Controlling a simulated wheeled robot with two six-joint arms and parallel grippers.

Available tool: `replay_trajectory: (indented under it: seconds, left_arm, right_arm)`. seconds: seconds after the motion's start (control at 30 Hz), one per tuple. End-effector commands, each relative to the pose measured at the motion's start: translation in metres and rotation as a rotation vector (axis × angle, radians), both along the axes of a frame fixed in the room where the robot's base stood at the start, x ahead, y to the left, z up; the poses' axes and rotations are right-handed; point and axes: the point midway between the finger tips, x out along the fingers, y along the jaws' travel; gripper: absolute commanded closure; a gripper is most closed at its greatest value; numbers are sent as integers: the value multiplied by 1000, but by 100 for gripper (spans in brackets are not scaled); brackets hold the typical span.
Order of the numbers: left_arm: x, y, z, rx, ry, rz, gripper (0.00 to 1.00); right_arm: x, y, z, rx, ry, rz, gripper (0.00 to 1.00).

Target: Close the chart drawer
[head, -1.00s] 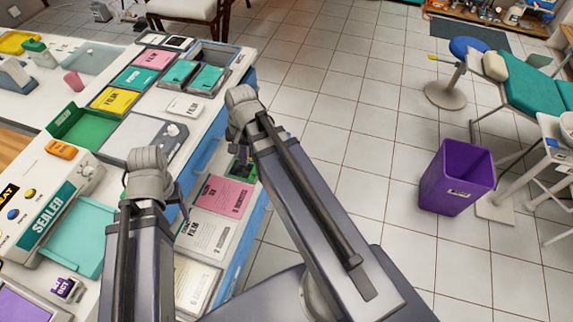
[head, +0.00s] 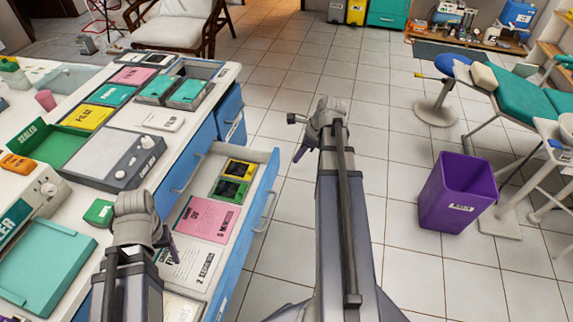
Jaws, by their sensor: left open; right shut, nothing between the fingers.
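The open drawer (head: 262,192), with a blue front and pale rim, is pulled out from the blue and white cabinet in the head view. It holds a pink card (head: 207,218), white cards (head: 190,262) and small yellow and green film packs (head: 232,178). My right gripper (head: 303,152) is shut and empty, beyond the drawer's front over the floor, apart from it. My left gripper (head: 172,243) is near the drawer's inner left side, by the counter edge; its fingers are partly hidden by its wrist.
The counter carries a grey device (head: 115,160), a green tray (head: 50,138) and several coloured boxes. Another blue drawer front (head: 230,114) sticks out a little further back. A purple bin (head: 458,192) and a teal chair (head: 515,100) stand at right. The tiled floor between is clear.

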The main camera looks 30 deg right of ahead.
Motion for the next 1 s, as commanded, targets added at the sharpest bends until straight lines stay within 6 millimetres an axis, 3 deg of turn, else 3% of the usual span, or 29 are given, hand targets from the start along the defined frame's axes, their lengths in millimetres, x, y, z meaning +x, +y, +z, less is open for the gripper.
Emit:
replay_trajectory:
  seconds: [0.2,0.67,0.73,1.0]
  left_arm:
    - [0,0,-35,0,0,0,32]
    - [0,0,-95,0,0,0,32]
    - [0,0,-87,0,0,0,32]
    - [0,0,-87,0,0,0,32]
  right_arm:
    - [9,7,-35,-1,0,4,100]
    - [28,24,-95,-2,0,4,100]
    - [38,31,-87,-1,-1,7,100]
    - [55,47,-87,-1,0,4,100]
